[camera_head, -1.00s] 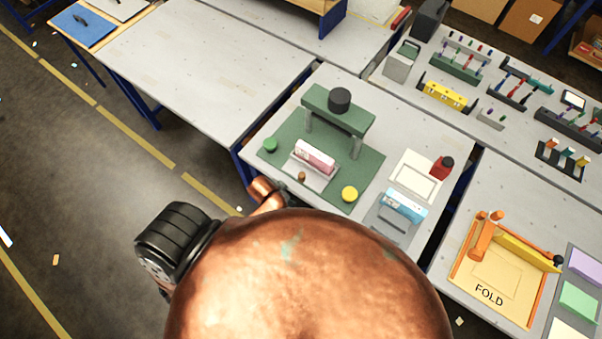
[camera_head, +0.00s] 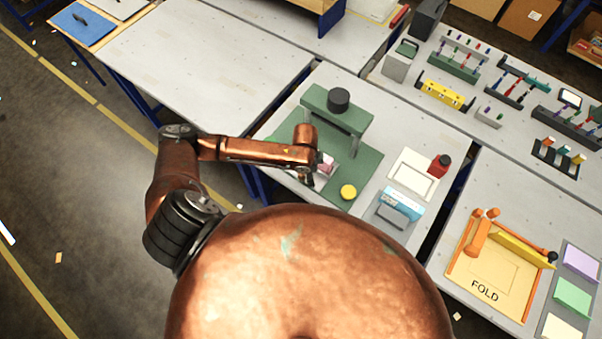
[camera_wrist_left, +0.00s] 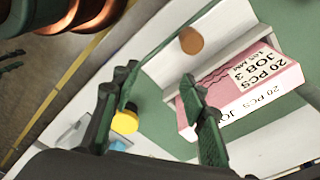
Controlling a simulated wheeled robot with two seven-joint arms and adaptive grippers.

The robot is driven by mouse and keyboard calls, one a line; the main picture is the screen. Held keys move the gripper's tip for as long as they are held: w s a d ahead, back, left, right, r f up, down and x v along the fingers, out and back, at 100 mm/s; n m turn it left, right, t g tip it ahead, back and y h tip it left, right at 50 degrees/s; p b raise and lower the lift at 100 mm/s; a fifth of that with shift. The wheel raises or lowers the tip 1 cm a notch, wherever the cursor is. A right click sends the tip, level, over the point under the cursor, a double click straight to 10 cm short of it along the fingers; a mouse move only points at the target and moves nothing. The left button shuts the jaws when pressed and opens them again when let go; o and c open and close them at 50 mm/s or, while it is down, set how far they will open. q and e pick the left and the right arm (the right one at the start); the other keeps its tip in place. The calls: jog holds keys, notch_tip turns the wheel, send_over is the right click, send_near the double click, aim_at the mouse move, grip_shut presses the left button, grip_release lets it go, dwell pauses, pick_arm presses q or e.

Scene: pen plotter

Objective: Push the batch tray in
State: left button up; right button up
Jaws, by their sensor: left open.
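The batch tray (camera_wrist_left: 216,34) is pale grey with a brown knob (camera_wrist_left: 191,40) on its front wall in the left wrist view. A pink box (camera_wrist_left: 245,82) labelled "20 PCS JOB 3" lies in it. In the head view my left arm hides most of the tray, and part of the pink box (camera_head: 326,161) shows beside the wrist. My left gripper (camera_head: 311,178) is low in front of the tray. In the wrist view its fingers (camera_wrist_left: 160,80) are apart and empty, with one overlapping the box in the picture; I cannot tell whether it touches. My right gripper is not in view.
A green press frame (camera_head: 338,108) with a black knob stands behind the tray on a green mat (camera_head: 368,168). A yellow button (camera_head: 348,192) is right of my gripper. A blue box (camera_head: 402,203), white frame (camera_head: 412,175) and red bottle (camera_head: 440,163) stand further right.

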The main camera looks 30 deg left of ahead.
pick_arm(q)
jog(key=shift+y, duration=0.4)
jog(key=a, duration=0.3)
jog(key=w+a+r, duration=0.1)
jog(key=shift+a, duration=0.2)
jog(key=shift+a+f+g, duration=0.1)
jog(key=shift+a+g, duration=0.2)
jog(key=shift+a, duration=0.1)
notch_tip(320, 180, down, 8)
jog(key=shift+r, duration=0.2)
grip_shut()
